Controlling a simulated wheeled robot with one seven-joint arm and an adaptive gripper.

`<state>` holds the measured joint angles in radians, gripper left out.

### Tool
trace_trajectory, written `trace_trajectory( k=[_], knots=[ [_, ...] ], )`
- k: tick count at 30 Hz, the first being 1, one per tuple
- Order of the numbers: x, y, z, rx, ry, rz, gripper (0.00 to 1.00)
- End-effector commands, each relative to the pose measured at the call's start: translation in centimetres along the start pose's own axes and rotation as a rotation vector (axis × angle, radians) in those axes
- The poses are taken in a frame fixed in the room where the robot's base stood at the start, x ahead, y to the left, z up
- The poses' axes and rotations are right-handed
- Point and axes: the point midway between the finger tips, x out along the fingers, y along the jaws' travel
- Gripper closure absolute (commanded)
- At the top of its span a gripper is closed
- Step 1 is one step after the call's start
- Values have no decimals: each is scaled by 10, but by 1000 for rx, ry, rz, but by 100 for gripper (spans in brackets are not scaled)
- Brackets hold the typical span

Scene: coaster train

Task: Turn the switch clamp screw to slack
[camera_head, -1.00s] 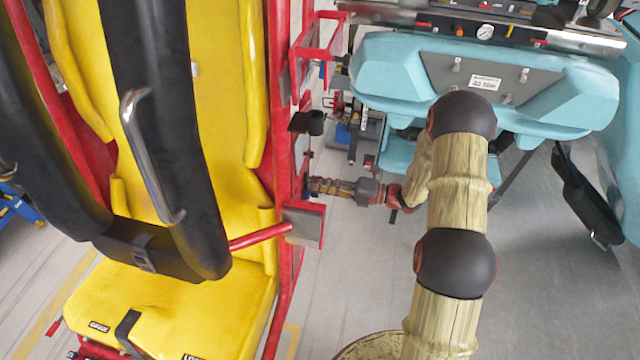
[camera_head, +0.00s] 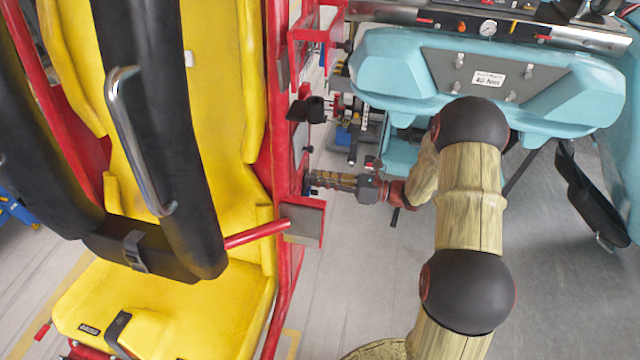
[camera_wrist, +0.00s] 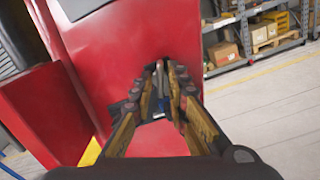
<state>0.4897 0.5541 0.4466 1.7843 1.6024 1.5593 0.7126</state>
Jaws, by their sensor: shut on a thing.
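My gripper (camera_head: 314,180) reaches left to the side of the red frame (camera_head: 281,120) beside the yellow seat. In the wrist view my gripper (camera_wrist: 162,72) has its two fingers drawn together at the tips, against the red panel (camera_wrist: 125,45). The fingers are shut on a small part that is mostly hidden between them; I take it for the switch clamp screw. A dark plate and a small blue spot (camera_wrist: 160,98) show between and behind the fingers. I cannot tell how far the screw is turned.
The yellow seat (camera_head: 160,310) with black restraints stands at left. A red bracket with a grey plate (camera_head: 304,222) sticks out just below my gripper. A black knob (camera_head: 312,108) is above it. A light blue machine (camera_head: 400,80) stands at upper right. The floor below is clear.

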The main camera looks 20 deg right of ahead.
Motion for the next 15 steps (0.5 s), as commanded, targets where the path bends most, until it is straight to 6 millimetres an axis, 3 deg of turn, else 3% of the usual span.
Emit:
trace_trajectory(
  k=[15],
  knots=[
    [-1,-2,-6,-489,3,-2,100]
  ],
)
